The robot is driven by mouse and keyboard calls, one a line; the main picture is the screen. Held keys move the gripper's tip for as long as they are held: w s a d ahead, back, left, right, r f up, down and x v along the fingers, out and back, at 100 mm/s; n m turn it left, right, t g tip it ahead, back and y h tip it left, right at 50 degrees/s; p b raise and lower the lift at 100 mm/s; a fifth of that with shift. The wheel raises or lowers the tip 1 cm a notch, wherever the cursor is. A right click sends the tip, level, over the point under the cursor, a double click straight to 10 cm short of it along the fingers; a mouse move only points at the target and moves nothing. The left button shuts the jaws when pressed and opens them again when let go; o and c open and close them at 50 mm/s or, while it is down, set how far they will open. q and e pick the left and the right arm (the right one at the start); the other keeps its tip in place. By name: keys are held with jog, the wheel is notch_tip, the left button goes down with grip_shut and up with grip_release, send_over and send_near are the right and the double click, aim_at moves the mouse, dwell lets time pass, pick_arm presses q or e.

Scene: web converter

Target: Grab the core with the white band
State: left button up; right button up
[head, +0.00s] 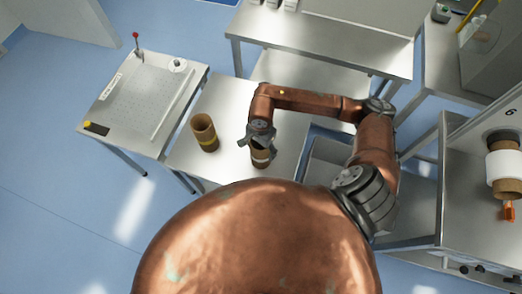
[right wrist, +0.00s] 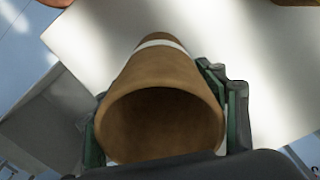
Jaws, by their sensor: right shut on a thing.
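The core with the white band is a brown cardboard tube (head: 261,158). In the head view it is upright at the near part of the pale table, partly hidden by my right gripper (head: 260,143). In the right wrist view the same core (right wrist: 163,78) points its open end at the camera, with the white band near its far end. My right gripper (right wrist: 165,120) has a finger on each side of the core and is shut on it. I cannot tell whether the core touches the table. My left gripper is not in view.
A second brown core with a yellow band (head: 204,133) stands on the table (head: 222,100), left of my right gripper. A perforated metal table (head: 140,105) is at the left. Steel benches (head: 320,35) stand at the back. A machine with a white roll (head: 504,170) is at the right.

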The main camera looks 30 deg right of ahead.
jog(key=c, duration=0.6)
